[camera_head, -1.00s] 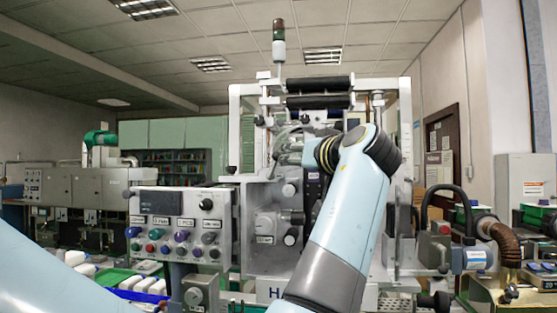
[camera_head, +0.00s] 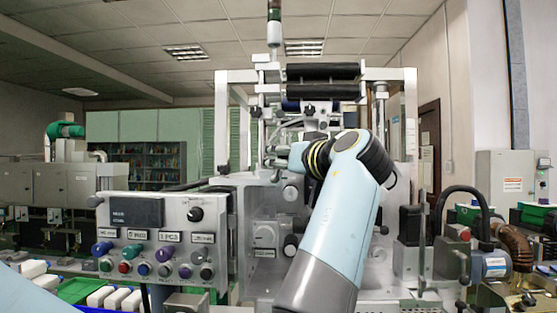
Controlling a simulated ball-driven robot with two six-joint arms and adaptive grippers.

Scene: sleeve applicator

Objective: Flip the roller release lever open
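The sleeve applicator (camera_head: 226,120) stands ahead with a pale metal frame. Two black rollers, an upper one (camera_head: 322,71) and a lower one (camera_head: 322,92), lie across its top. A small dark star-shaped knob (camera_head: 310,108) shows just below them. I cannot tell for sure which part is the roller release lever; my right wrist covers part of the mechanism. My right arm reaches up in front of the machine. What looks like my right gripper (camera_head: 279,163) points left from the wrist, small and partly hidden, so its opening is unclear. My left gripper is out of view.
A control panel (camera_head: 165,236) with coloured knobs and buttons stands at front left. White items and a green tray (camera_head: 76,289) lie below it. A motor unit (camera_head: 490,264) with a curved black hose (camera_head: 462,190) is at the right. A signal light (camera_head: 274,27) stands above the machine.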

